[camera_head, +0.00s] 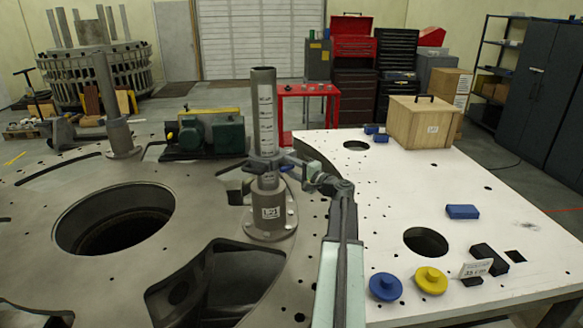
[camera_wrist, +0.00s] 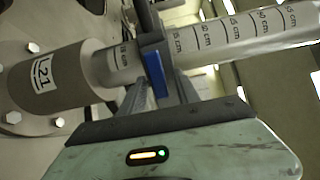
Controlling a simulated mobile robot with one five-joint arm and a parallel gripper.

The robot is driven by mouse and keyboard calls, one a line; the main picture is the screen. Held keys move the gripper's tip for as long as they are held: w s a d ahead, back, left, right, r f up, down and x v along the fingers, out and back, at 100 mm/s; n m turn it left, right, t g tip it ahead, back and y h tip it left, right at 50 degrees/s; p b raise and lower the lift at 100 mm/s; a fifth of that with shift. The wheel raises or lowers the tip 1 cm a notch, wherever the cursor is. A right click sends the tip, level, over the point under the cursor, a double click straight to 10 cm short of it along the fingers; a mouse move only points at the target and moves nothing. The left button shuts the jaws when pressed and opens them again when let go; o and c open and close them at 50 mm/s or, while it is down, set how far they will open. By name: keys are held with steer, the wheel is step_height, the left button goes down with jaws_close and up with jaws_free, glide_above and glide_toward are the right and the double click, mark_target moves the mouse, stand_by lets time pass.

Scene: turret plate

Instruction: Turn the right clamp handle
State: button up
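A grey upright tube (camera_head: 264,105) with a printed centimetre scale rises from a flanged base (camera_head: 270,212) labelled L21. A dark clamp collar (camera_head: 262,163) goes around the tube. A small blue clamp handle (camera_head: 287,167) is on the collar's right side; it shows larger in the wrist view (camera_wrist: 156,74). My gripper (camera_head: 300,172) reaches the collar from the right, with its fingers around or beside the blue handle. In the wrist view, the fingers (camera_wrist: 160,92) stand close to the handle on both sides. Whether they press on it is unclear.
The round metal plate (camera_head: 205,218) has a large hole on the left and a dark pocket in front. A green machine (camera_head: 228,136) stands behind. The white table (camera_head: 375,215) at right holds a wooden crate (camera_head: 422,122), blue blocks, and blue and yellow knobs.

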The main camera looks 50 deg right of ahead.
steer(key=s, duration=0.7)
steer(key=shift+s+a, duration=0.2)
steer(key=shift+s, duration=0.2)
